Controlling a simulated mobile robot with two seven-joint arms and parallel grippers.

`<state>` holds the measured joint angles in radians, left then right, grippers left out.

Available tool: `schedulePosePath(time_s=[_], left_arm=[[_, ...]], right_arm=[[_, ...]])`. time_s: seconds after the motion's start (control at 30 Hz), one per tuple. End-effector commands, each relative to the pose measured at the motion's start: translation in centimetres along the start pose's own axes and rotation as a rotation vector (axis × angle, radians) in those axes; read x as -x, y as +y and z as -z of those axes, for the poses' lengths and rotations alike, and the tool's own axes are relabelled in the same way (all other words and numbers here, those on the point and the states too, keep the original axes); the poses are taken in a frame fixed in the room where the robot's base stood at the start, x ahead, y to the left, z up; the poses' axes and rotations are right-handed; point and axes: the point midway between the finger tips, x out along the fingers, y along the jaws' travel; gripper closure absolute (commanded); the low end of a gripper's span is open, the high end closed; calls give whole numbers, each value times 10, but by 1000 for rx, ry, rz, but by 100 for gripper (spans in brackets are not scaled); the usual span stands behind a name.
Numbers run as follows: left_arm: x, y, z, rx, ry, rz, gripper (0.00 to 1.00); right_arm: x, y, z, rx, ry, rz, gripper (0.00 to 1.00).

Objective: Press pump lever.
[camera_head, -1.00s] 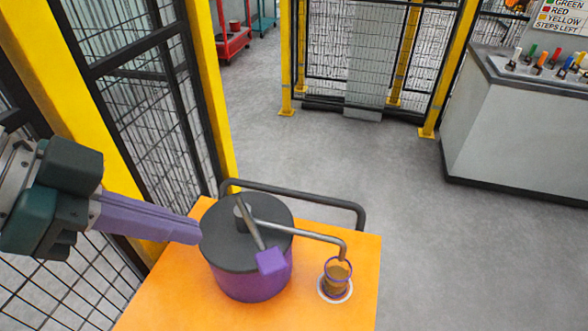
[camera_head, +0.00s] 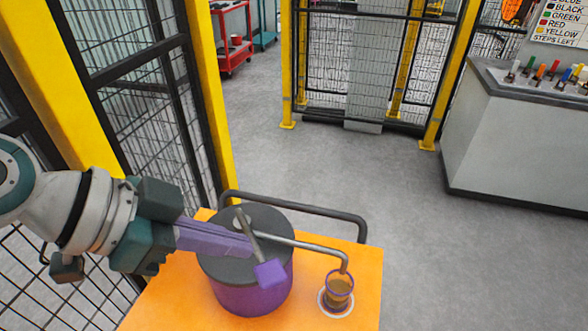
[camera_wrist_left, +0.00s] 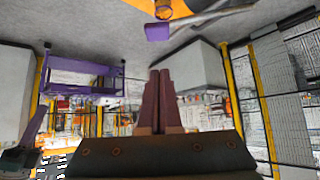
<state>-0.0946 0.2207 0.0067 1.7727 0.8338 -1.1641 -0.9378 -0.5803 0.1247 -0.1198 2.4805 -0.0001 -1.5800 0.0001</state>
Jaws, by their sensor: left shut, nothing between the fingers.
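The pump (camera_head: 252,285) is a purple drum with a dark grey lid on an orange table. Its grey lever, ending in a purple block handle (camera_head: 270,273), slants across the lid toward the front. The handle also shows in the left wrist view (camera_wrist_left: 157,32). My left gripper (camera_head: 248,244) is shut and empty. Its fingertips overlap the lid near the lever rod in the head view; contact cannot be told. In the wrist view its fingers (camera_wrist_left: 160,72) appear apart from the handle. What looks like my right gripper (camera_wrist_left: 34,128) shows partly at the wrist view's lower left.
A cup with brown contents (camera_head: 339,291) stands under the spout (camera_head: 310,245) on the orange table (camera_head: 365,300). A dark rail (camera_head: 300,200) runs behind the pump. A yellow-posted mesh fence (camera_head: 150,90) borders the left. Open floor lies right of the table.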

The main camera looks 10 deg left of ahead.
Motion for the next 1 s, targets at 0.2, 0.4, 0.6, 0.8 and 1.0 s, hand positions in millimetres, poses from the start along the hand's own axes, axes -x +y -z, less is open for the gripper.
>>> schedulePosePath(time_s=[0.2,0.4,0.6,0.8,1.0], left_arm=[[-41,1,-5,3,-2,-3,100],[-58,0,-22,1,-1,0,100],[-63,0,-28,-2,-1,1,100],[-63,0,-29,-2,-1,2,100],[-70,3,-37,-27,-6,25,100]], right_arm=[[2,0,0,0,0,0,100],[0,0,0,-1,0,1,100],[0,-1,0,-4,1,4,100],[0,-2,0,-6,1,5,100],[-8,-2,-2,-6,1,5,100]])
